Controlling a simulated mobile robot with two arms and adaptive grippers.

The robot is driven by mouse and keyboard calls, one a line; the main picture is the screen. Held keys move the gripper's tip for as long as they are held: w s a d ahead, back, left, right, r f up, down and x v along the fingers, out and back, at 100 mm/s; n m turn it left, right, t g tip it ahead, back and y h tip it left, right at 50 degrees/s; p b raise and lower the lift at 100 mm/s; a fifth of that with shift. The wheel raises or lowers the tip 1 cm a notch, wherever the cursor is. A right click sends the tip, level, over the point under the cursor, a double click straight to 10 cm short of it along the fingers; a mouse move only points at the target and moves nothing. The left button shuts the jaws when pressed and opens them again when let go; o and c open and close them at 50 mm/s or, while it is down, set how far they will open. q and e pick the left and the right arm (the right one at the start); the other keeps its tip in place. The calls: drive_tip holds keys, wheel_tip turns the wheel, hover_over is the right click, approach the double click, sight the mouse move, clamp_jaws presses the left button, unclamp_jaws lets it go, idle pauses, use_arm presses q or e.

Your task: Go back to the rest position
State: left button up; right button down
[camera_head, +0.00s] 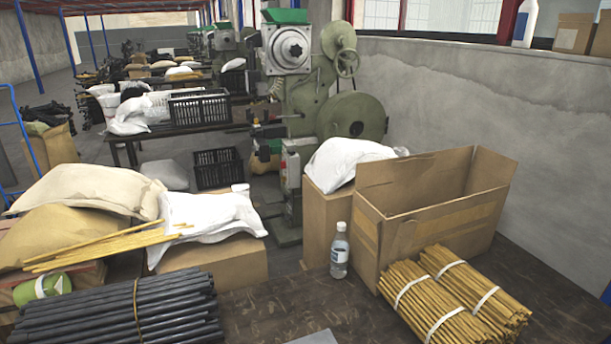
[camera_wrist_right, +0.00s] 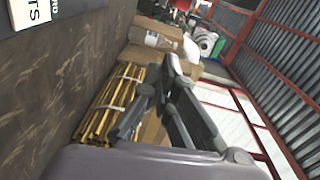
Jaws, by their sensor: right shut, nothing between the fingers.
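My right gripper (camera_wrist_right: 170,82) shows only in the right wrist view. Its dark fingers are shut with nothing held between them. Behind the fingers are a bundle of yellow rods (camera_wrist_right: 108,108) and some cardboard, at a distance I cannot judge. Neither gripper shows in the head view, and my left gripper is in no view.
The dark table (camera_head: 275,312) bears black rods (camera_head: 120,312), yellow rod bundles (camera_head: 425,300), a bottle (camera_head: 339,250) and an open cardboard box (camera_head: 440,215). A green press (camera_head: 325,90) stands behind. The table's front middle is mostly clear. A concrete wall (camera_head: 540,130) bounds the right.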

drive_tip(key=s+n+g+h, duration=0.5)
drive_tip(key=s+n+g, duration=0.8)
drive_tip(key=s+n, duration=0.25)
wheel_tip(320, 180, down, 26)
drive_tip(key=s+g, duration=0.1)
drive_tip(key=s+d+f+g, duration=0.1)
drive_tip(key=s+d+f, duration=0.1)
drive_tip(key=s+f, duration=1.3)
drive_tip(key=shift+s+d+h, duration=0.3)
drive_tip(key=shift+s+d, duration=0.05)
drive_tip(key=shift+s, duration=0.4)
drive_tip(key=shift+n, duration=0.25)
